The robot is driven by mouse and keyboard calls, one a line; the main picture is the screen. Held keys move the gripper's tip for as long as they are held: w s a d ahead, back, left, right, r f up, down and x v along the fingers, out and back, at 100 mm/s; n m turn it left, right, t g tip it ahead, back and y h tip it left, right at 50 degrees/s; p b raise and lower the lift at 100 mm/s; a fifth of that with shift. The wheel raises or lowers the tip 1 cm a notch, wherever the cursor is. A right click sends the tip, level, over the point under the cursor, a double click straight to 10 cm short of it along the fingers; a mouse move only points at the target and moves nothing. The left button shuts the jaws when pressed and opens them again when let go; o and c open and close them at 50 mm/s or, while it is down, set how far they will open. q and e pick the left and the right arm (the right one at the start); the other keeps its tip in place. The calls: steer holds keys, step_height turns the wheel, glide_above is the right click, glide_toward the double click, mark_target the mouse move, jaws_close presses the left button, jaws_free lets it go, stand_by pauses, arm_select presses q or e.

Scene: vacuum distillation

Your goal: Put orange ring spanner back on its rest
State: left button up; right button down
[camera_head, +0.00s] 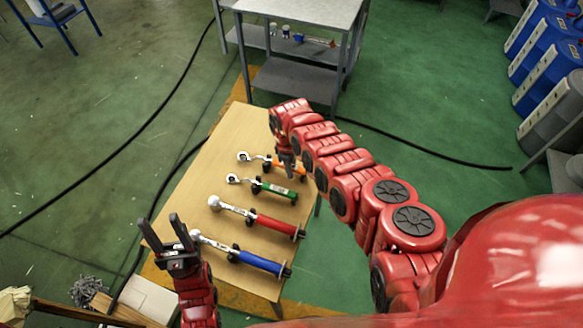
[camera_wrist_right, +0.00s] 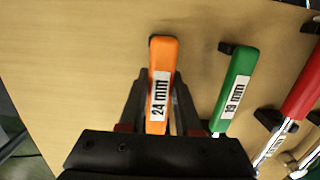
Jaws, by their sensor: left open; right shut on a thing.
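The orange ring spanner (camera_head: 256,158) is at the far end of the wooden table, its ring head to the left. My right gripper (camera_head: 286,165) reaches over it from the right and hides part of its handle. In the right wrist view the orange handle (camera_wrist_right: 163,60), labelled "24 mm", lies between the fingers of my right gripper (camera_wrist_right: 160,78), which is shut on it. A black rest shows at the handle's end; I cannot tell whether the spanner touches it. My left gripper (camera_head: 161,222) is open and empty by the table's near left edge.
Green (camera_head: 274,190), red (camera_head: 270,224) and blue (camera_head: 258,262) spanners lie in a row nearer me on black rests. The green one, marked "19 mm", is close beside the orange one. A grey metal table (camera_head: 300,12) stands beyond. The wooden table's left side (camera_head: 190,175) is clear.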

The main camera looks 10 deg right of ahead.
steer(key=shift+f+b, duration=0.55)
steer(key=shift+f, duration=0.05)
steer(key=c, duration=0.5)
jaws_free()
steer(key=r+p, duration=0.1)
steer(key=r, duration=0.5)
steer(key=shift+w+r, duration=0.1)
steer(key=shift+w, duration=0.1)
steer(key=r, duration=0.3)
steer(key=a+r+b, duration=0.1)
steer(key=r, duration=0.7)
steer(key=shift+w+a+b, duration=0.15)
steer(key=shift+w+b, duration=0.05)
steer(key=shift+b, duration=0.15)
